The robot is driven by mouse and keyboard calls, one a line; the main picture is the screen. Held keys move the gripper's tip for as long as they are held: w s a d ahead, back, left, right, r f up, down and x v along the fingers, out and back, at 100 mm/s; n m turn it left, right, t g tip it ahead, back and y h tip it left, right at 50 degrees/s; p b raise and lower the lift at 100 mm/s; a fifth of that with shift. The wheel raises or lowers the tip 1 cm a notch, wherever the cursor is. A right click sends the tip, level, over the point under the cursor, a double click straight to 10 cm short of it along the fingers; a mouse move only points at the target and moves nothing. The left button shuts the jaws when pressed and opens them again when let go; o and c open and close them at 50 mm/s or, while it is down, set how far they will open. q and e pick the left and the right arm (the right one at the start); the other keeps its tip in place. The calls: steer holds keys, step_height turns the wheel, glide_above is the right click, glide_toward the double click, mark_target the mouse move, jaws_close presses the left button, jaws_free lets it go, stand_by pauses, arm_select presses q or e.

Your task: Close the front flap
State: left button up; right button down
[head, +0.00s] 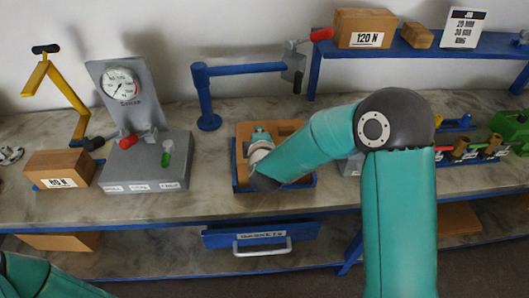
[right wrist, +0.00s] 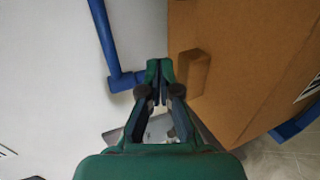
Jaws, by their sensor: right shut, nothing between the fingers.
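My right gripper (head: 261,136) is above a brown box with a blue rim (head: 236,182) on the bench, largely hidden by my own arm. In the right wrist view the gripper (right wrist: 159,76) is shut and empty, its fingertips together. A large brown panel (right wrist: 250,60) with a raised block (right wrist: 192,72) lies close to the right of the fingertips; I cannot tell whether they touch. No part is clearly recognisable as the front flap. My left gripper is out of view.
Left of the box stands a grey gauge stand (head: 146,160). A blue post (head: 207,105) with an arm rises behind. A blue drawer (head: 225,240) with a white handle is under the bench. A blue shelf (head: 440,49) carries a 120 N block (head: 366,22).

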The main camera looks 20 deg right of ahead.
steer(key=shift+r+p, duration=0.6)
steer(key=shift+r, duration=0.3)
steer(key=s+d+r+m+h, duration=0.1)
steer(key=s+r+m, duration=0.2)
steer(key=r+m, duration=0.8)
steer(key=s+a+f+m+t+b, duration=0.2)
steer(key=s+a+f+m+b, duration=0.45)
steer(key=b, duration=0.65)
steer(key=shift+m, duration=0.25)
steer(key=w+d+f, duration=0.1)
steer(key=w, duration=0.1)
steer(key=w+d+f, duration=0.1)
steer(key=w, duration=0.1)
steer(key=w+d+p, duration=0.1)
steer(key=w+d, duration=0.1)
steer(key=shift+w+f, duration=0.15)
steer(key=shift+f, duration=0.25)
steer(key=f, duration=0.3)
steer(key=shift+w+d+f, duration=0.15)
steer(key=shift+w, duration=0.25)
steer(key=shift+f, duration=0.45)
